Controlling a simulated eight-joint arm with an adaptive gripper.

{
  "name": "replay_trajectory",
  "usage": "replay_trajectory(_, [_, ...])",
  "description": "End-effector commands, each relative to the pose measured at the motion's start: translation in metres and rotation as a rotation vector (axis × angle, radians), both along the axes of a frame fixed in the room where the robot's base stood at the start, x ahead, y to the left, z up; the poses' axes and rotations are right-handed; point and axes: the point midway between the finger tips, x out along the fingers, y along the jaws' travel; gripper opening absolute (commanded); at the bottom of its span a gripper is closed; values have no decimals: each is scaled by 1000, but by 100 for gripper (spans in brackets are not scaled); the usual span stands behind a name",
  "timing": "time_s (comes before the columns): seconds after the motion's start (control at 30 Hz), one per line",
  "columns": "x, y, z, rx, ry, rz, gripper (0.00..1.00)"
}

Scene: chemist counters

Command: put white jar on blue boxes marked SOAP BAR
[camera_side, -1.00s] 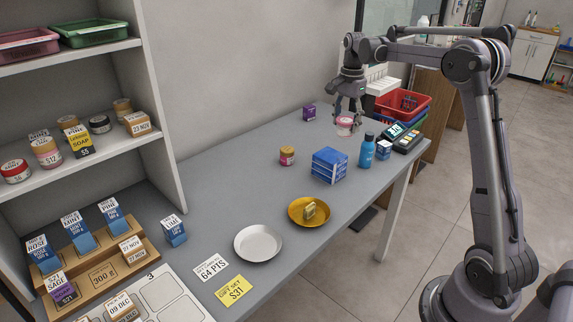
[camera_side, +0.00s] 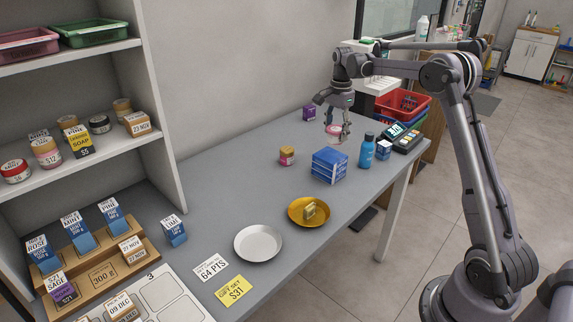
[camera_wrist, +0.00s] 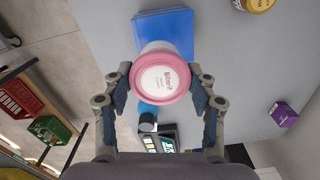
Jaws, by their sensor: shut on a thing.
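A white jar with a pink lid (camera_wrist: 162,80) is held between the two fingers of my gripper (camera_wrist: 162,88), seen from above in the wrist view. In the side view the jar (camera_side: 334,130) hangs in my gripper (camera_side: 335,124), above and behind the blue boxes (camera_side: 328,166). The blue boxes are stacked on the grey counter, and their print is too small to read. In the wrist view the blue boxes (camera_wrist: 178,30) lie beyond the jar, partly hidden by it. My gripper is shut on the jar.
A gold dish (camera_side: 297,217) is in front. A purple box (camera_side: 309,113) stands behind.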

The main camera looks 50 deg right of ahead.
Motion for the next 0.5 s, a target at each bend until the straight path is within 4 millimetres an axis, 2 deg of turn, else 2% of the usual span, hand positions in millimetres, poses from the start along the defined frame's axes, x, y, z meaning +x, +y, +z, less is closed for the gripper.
replay_trajectory(0.17, [10,6,-8,0,0,0,23])
replay_trajectory(0.5, [9,6,-46,0,0,0,23])
